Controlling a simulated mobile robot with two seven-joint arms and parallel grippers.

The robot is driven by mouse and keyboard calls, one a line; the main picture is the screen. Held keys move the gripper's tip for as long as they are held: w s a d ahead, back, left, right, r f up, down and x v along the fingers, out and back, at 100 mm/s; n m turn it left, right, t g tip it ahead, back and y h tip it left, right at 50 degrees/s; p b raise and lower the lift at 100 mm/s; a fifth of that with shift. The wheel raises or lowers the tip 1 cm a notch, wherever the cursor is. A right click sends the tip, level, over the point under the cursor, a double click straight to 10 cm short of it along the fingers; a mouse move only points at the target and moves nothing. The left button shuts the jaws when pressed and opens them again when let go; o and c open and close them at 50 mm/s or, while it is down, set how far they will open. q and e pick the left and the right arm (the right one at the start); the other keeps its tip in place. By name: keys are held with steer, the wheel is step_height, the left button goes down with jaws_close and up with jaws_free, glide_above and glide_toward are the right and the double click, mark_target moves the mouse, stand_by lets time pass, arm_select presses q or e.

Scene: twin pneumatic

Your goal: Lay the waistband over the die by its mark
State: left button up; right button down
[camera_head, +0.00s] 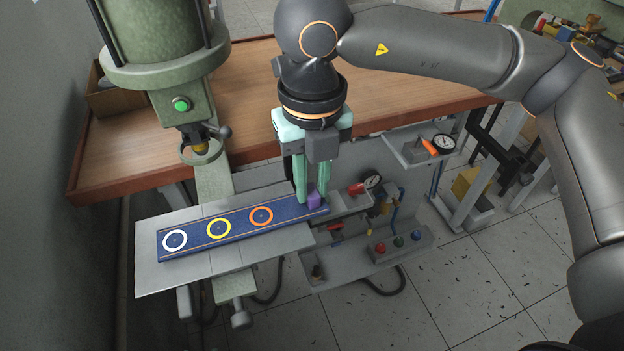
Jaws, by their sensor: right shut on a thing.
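The waistband (190,238) is a long dark blue strip with a white, a yellow and an orange ring along it. It lies flat and slightly aslant over the grey metal plate (150,272) of the press. A small purple block (315,197) stands at its right end. My right gripper (311,198) points down there, its green fingers shut on this block at the band's end. The press head (200,148) hangs above and behind the band, apart from it. I cannot make out a separate die; the band may cover it. My left gripper is out of view.
A wooden bench (400,90) runs behind the press. The green press column (150,30) stands at upper left. A grey panel with gauges, valves and coloured buttons (399,242) sits to the right, below the band's level. Tiled floor is open at lower right.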

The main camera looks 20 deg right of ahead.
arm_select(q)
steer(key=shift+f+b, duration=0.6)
arm_select(e)
steer(key=shift+f, duration=0.3)
stand_by(0.4)
steer(key=c, duration=0.7)
jaws_free()
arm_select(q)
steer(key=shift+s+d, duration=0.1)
arm_select(e)
step_height(320, 180, up, 2)
steer(key=shift+r, duration=0.1)
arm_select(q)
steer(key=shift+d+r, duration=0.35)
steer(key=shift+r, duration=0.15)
arm_select(e)
step_height(320, 180, up, 10)
steer(key=shift+r, duration=0.15)
